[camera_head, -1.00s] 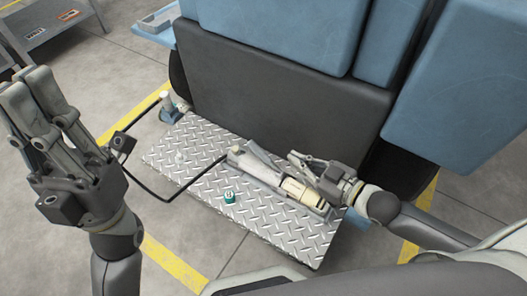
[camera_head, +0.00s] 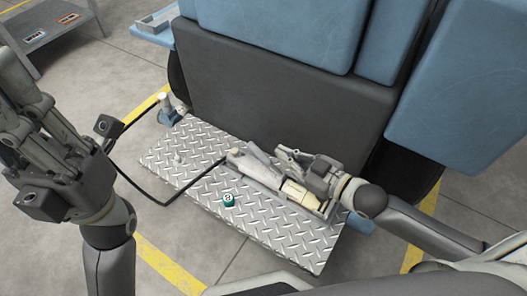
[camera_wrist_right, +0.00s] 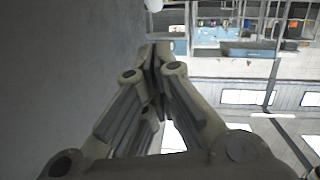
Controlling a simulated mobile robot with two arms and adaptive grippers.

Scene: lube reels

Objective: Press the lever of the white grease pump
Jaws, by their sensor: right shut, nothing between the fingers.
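The white grease pump (camera_head: 298,192) lies on a diamond-plate step, its cream cylinder toward the right end. Its pale lever (camera_head: 258,158) runs along its left part. My right gripper (camera_head: 281,153) is just above and behind the pump, near the lever; I cannot tell whether it touches it. The gripper's fingers are together and empty, and part of the pump is hidden by it. In the right wrist view the fingertips (camera_wrist_right: 156,50) meet, with no pump visible. My left gripper (camera_head: 12,85) is raised at the left edge, its tips partly out of frame.
A black hose (camera_head: 140,187) loops off the left of the step (camera_head: 285,240). A small teal-ringed cap (camera_head: 229,199) stands on the step. A dark panel (camera_head: 275,95) and blue tanks (camera_head: 455,90) rise behind. A grey shelf (camera_head: 45,35) stands back left.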

